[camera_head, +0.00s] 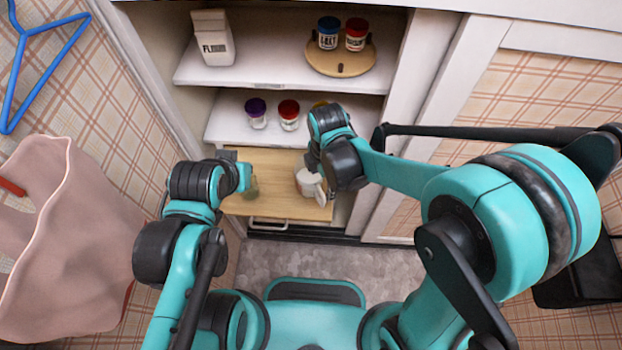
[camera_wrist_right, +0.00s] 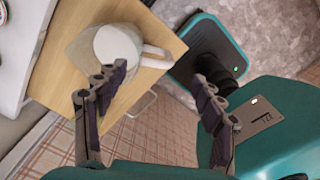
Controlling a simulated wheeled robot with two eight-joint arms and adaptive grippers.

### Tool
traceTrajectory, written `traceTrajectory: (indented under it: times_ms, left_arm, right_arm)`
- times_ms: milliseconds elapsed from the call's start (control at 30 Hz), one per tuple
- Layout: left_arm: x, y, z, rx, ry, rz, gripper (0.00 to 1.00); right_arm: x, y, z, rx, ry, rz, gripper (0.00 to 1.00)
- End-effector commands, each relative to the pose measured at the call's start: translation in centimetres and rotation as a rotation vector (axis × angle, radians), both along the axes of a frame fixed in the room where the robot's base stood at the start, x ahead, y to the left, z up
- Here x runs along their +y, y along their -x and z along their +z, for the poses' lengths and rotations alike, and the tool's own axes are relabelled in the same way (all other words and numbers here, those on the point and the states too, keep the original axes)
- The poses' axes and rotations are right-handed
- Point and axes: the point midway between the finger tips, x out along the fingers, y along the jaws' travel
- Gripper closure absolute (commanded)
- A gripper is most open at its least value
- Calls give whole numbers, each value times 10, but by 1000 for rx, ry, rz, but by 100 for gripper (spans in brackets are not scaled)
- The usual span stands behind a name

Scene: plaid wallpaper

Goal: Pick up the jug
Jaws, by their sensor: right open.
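The white jug (camera_head: 306,180) stands on the wooden pull-out board (camera_head: 284,163), toward its right side. In the right wrist view the jug (camera_wrist_right: 112,43) shows a pale round top and a handle pointing right. My right gripper (camera_head: 321,168) is beside the jug and partly covers it in the head view. In the wrist view its two fingers (camera_wrist_right: 162,98) are spread apart, with nothing held between them; one fingertip overlaps the jug's near edge. My left gripper (camera_head: 243,176) is over the board's left part; its fingers are too hidden to judge.
Jars with purple (camera_head: 256,112) and red (camera_head: 288,112) lids stand on the shelf above. A flour carton (camera_head: 213,38) and round wooden tray (camera_head: 341,68) are higher. Cabinet walls flank the board.

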Motion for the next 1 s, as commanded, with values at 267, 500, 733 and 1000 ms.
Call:
traceTrajectory:
  times_ms: [267,500,733,1000]
  left_arm:
    - [0,0,-11,0,0,0,100]
    - [0,0,-26,0,0,0,100]
    - [0,0,-29,0,0,0,100]
    - [0,0,-28,0,0,0,100]
  right_arm:
    - [3,0,-33,9,4,36,31]
    - [4,-1,-69,8,4,34,31]
    - [4,-1,-81,7,3,33,31]
    - [4,-1,-80,7,3,33,63]
